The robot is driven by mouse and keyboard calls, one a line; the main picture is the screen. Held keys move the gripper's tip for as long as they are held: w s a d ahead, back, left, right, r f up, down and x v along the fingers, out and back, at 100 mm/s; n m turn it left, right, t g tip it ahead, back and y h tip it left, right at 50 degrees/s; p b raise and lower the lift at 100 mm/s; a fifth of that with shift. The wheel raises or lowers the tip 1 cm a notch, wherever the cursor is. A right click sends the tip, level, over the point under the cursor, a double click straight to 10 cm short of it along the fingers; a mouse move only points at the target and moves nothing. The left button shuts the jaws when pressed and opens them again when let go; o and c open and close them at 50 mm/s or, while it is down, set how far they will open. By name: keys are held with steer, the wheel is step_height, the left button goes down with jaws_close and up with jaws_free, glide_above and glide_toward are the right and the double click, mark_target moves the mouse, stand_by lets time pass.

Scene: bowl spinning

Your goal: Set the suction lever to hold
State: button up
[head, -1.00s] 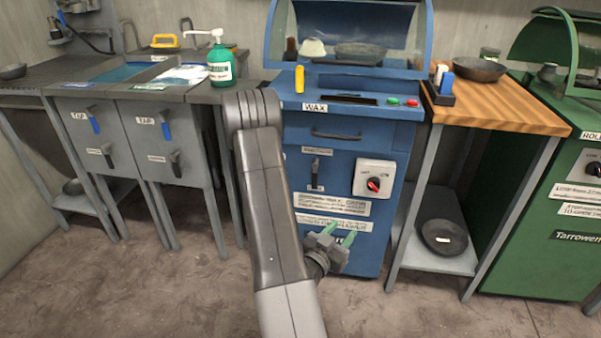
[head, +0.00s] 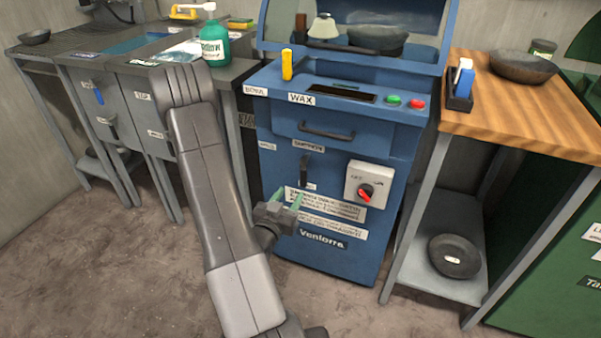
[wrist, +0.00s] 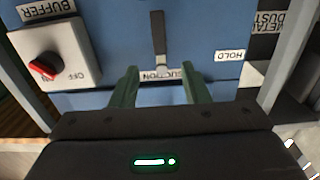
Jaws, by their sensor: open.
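The suction lever (head: 305,168) is a short dark lever on the front of the blue wax machine (head: 375,145). In the wrist view the lever (wrist: 158,32) runs nearly vertical, with the SUCTION label (wrist: 166,74) at its lower end. The HOLD label (wrist: 229,56) is to the right of the lever there. My gripper (head: 287,198) is in front of the machine, below the lever in the head view. In the wrist view its green fingers (wrist: 160,88) are spread and empty, below and either side of the lever, apart from it.
A white switch box with a red knob (head: 366,193) is right of the lever; the knob (wrist: 45,67) is at left in the wrist view. A drawer handle (head: 326,131) juts out above. A wooden-topped table (head: 520,115) stands at right. The floor in front is clear.

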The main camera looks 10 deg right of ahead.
mark_target(303, 175)
steer(key=x, duration=1.1)
steer(key=shift+d+b, duration=0.15)
steer(key=shift+b, duration=0.15)
steer(key=shift+c, duration=0.4)
jaws_close()
